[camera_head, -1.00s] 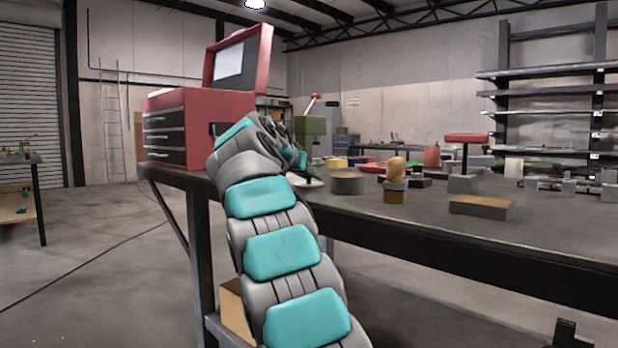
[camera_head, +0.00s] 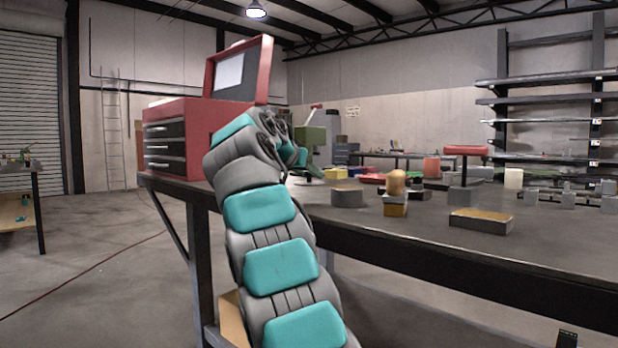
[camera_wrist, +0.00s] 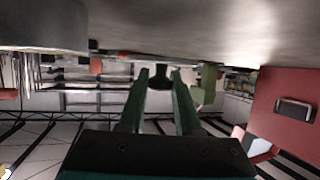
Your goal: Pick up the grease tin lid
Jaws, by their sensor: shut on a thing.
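My gripper (camera_wrist: 160,74) has its two green fingers on either side of a small dark knobbed thing (camera_wrist: 160,77), which I take to be the grease tin lid. It is shut on this thing, close to the bench surface. The wrist view is upside down, so the bench shows at its top.
A red toolbox (camera_head: 178,140) with raised lid stands at the bench's left end. A green press (camera_head: 312,140) is behind my arm. A knob-topped block (camera_head: 396,190), a flat block (camera_head: 481,220) and a red-topped stand (camera_head: 465,152) are to the right. The bench front (camera_head: 400,236) is clear.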

